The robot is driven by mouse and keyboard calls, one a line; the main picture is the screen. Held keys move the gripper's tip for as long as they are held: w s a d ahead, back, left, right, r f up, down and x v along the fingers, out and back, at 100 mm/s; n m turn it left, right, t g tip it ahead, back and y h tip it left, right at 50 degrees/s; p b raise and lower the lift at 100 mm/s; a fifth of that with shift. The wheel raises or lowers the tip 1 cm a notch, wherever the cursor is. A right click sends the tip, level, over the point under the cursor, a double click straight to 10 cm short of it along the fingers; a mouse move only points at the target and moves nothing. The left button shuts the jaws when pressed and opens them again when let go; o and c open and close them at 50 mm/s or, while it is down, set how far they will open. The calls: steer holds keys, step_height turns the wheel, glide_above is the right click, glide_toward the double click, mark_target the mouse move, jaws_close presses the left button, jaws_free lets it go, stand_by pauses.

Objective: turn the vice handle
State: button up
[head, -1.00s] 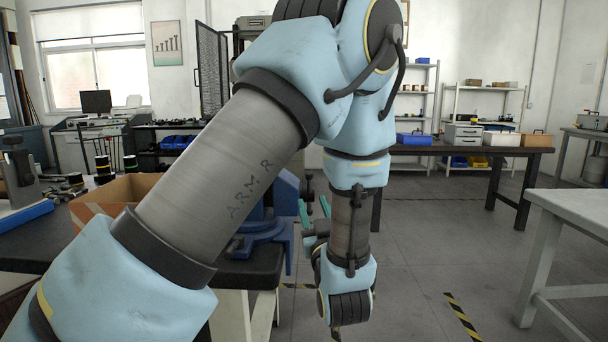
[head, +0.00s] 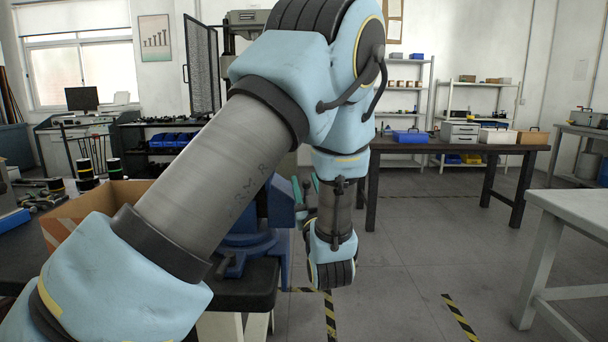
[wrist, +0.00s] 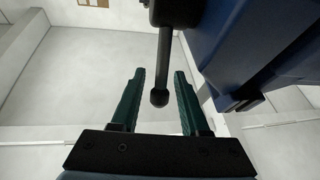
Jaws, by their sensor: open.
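The blue vice (head: 252,243) stands at the right end of the dark bench, partly hidden behind my arm in the head view. It also fills the upper right of the wrist view (wrist: 260,50). The vice handle (wrist: 163,60) is a dark bar with a round knob at its end, hanging from the dark screw end. My gripper (wrist: 159,80) is open, with green fingers. In the picture, the knob end of the handle appears between the two fingers, nearer the middle. I cannot tell the depth between them. In the head view my gripper (head: 306,186) is beside the vice's right side.
A cardboard box (head: 70,216) sits on the dark bench (head: 262,285) left of the vice. A pale table (head: 575,210) stands at the right. Open floor (head: 420,250) lies right of the vice, with striped tape.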

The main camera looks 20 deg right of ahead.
steer(key=shift+x, duration=1)
jaws_close()
stand_by(0.8)
